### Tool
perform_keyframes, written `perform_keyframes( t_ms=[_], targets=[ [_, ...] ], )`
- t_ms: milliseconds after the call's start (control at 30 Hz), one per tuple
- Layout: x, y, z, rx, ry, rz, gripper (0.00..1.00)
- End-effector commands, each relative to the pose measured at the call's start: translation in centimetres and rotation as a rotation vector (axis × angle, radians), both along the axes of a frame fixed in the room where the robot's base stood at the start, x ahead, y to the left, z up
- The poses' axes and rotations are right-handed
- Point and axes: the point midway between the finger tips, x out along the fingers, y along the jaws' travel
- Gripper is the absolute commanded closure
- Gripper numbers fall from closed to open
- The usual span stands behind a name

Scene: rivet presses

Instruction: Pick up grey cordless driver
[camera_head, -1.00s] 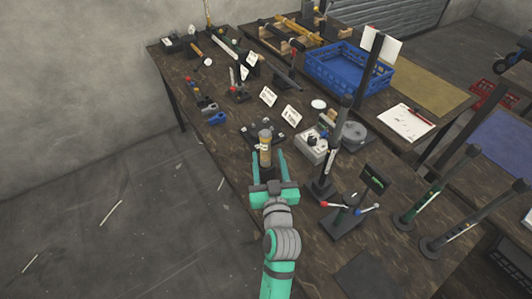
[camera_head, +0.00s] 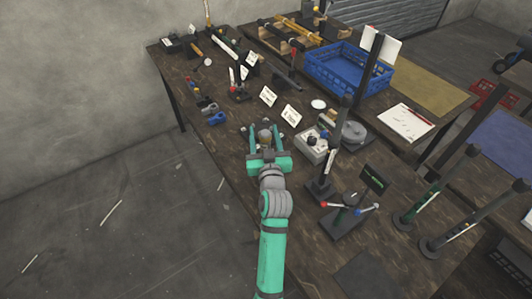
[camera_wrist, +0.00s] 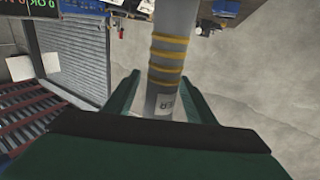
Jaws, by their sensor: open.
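A grey upright cylinder (camera_head: 265,136) with yellow bands stands near the table's left edge; I take it for the grey cordless driver. In the wrist view the grey shaft (camera_wrist: 168,62) shows its yellow bands and a pale label whose visible letters read "ER". My gripper (camera_head: 265,128) is open, with a finger on each side of the cylinder. In the wrist view the shaft runs down between the fingers of my gripper (camera_wrist: 161,80); I cannot tell whether either touches it. In the head view my gripper hides the cylinder's lower part.
A grey box (camera_head: 311,142) and a dark press column (camera_head: 329,165) stand close on the right. White cards (camera_head: 291,115) stand behind. Small tools, including a blue one (camera_head: 217,118), lie to the left. A blue crate (camera_head: 348,70) is farther back.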

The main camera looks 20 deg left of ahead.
Motion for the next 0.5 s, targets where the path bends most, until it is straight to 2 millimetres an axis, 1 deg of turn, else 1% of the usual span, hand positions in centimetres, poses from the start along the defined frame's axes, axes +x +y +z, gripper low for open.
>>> perform_keyframes(
  t_ms=[200,233,433,500],
  targets=[
    [0.1,0.04,-0.02,0.0,0.0,0.0,0.5],
    [0.1,0.04,-0.02,0.0,0.0,0.0,0.52],
    [0.1,0.0,-0.02,0.0,0.0,-0.001,1.0],
    [0.11,-0.02,0.15,0.001,-0.003,-0.001,1.0]
  ],
)
